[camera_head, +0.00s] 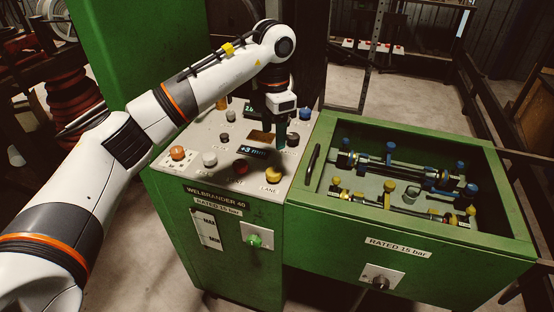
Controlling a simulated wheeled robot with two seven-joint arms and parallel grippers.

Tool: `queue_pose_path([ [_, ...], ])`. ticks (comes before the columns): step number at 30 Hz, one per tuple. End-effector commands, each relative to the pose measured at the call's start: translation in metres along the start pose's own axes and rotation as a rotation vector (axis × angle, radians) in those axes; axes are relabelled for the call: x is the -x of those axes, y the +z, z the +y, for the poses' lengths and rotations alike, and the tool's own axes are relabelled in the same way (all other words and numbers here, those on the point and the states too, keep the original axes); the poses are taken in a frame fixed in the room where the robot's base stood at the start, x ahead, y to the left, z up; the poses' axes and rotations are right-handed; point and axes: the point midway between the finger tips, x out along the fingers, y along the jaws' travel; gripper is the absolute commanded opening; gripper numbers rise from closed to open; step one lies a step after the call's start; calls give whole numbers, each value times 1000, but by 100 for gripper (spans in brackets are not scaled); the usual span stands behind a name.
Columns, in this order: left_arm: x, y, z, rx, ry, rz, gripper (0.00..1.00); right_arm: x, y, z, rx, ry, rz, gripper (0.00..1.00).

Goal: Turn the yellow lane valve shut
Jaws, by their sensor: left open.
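The open green box on the right holds two lanes of hose fittings. The nearer yellow lane (400,205) has yellow fittings along a dark hose, with a yellow knob (388,186) standing up from it. The farther lane (400,170) has blue fittings. Which fitting is the yellow lane's valve, and whether it is open or shut, I cannot tell. My left gripper (279,140) points down over the sloped control panel, left of the box and apart from the yellow lane. It is open, and nothing shows between its fingers. My right gripper is not in view.
The control panel (215,180) carries several coloured buttons, including a yellow one (273,174) above a "LANE" label, and a small display (253,151). The box's green rim (345,212) stands around the lanes. A green knob (254,241) projects from the cabinet front.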

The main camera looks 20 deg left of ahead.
Motion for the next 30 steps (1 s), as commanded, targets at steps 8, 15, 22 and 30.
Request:
queue_pose_path([
  [8, -51, 1, 1, 0, 6, -3, 56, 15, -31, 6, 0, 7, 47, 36],
  [15, -93, 0, 1, 0, 5, -1, 56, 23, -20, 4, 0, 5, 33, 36],
  [22, -111, 0, 1, 0, 3, 2, 56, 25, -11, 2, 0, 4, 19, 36],
  [30, -113, 0, 1, 0, 2, 2, 56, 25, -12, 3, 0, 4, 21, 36],
])
